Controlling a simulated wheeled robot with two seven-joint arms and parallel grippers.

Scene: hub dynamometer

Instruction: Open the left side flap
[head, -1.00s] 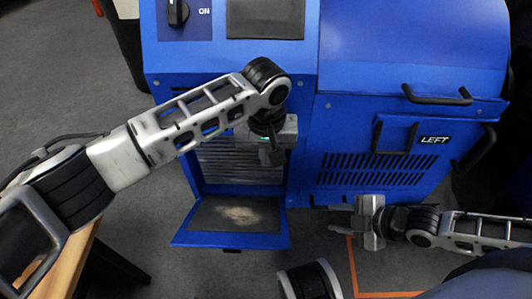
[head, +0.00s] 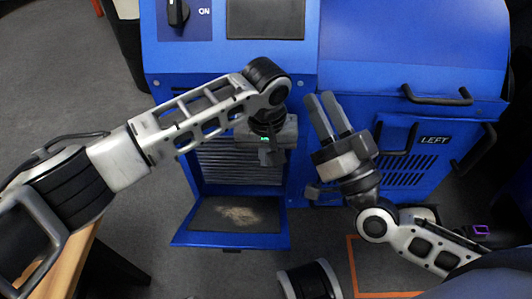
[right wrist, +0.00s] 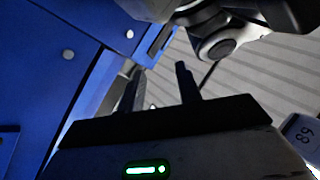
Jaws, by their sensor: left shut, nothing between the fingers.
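The blue machine's panel marked LEFT (head: 414,168) is in the head view, right of centre. It has a black handle (head: 380,130) and vent slots, partly hidden by my right gripper (head: 319,97). The panel looks closed. My right gripper points up in front of the machine, left of that handle and apart from it. Its two fingers are apart with nothing between them, as the right wrist view also shows (right wrist: 160,70). My left gripper (head: 271,161) is shut and empty in front of the slatted opening (head: 235,168), its fingers partly hidden by the wrist.
A lowered blue flap (head: 185,236) with a dusty dark inner face hangs open below the slats. More black handles (head: 437,98) are at the upper right. A wooden table edge (head: 60,265) is at the lower left. Grey floor with an orange line (head: 352,262) lies in front.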

